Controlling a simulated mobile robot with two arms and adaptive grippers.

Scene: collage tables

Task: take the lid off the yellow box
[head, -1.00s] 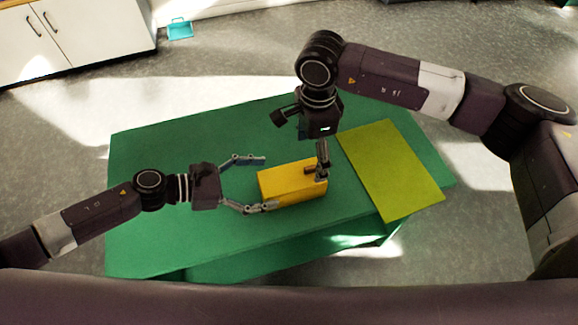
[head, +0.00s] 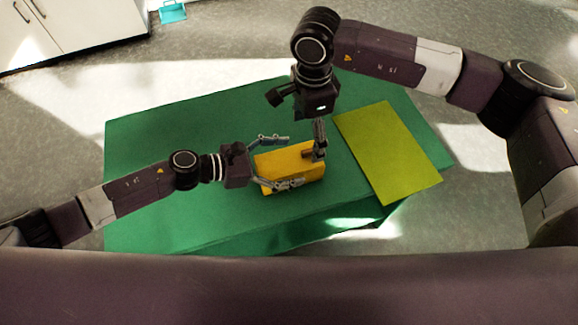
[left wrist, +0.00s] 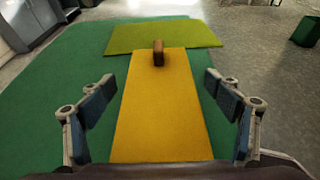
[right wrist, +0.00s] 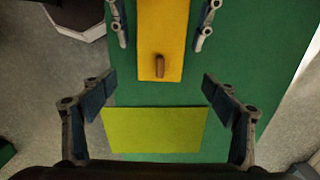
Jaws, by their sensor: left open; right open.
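The yellow box (head: 272,184) stands on the green table, and its flat yellow lid (head: 279,161) is on top. A brown handle (left wrist: 158,53) rises from the lid near its far end in the left wrist view; in the right wrist view, the handle (right wrist: 160,66) is also clear. My left gripper (head: 294,162) is open, its fingers on either side of the box; whether they touch it I cannot tell. My right gripper (head: 320,152) is open near the handle end, pointing down. In the right wrist view the handle lies ahead of its fingers, not between them.
A flat yellow-green mat (head: 390,150) lies bare on the green table (head: 160,215), right of the box. It also shows in the right wrist view (right wrist: 156,130). White cabinets (head: 75,30) and a teal dustpan-like thing (head: 172,12) are on the far floor.

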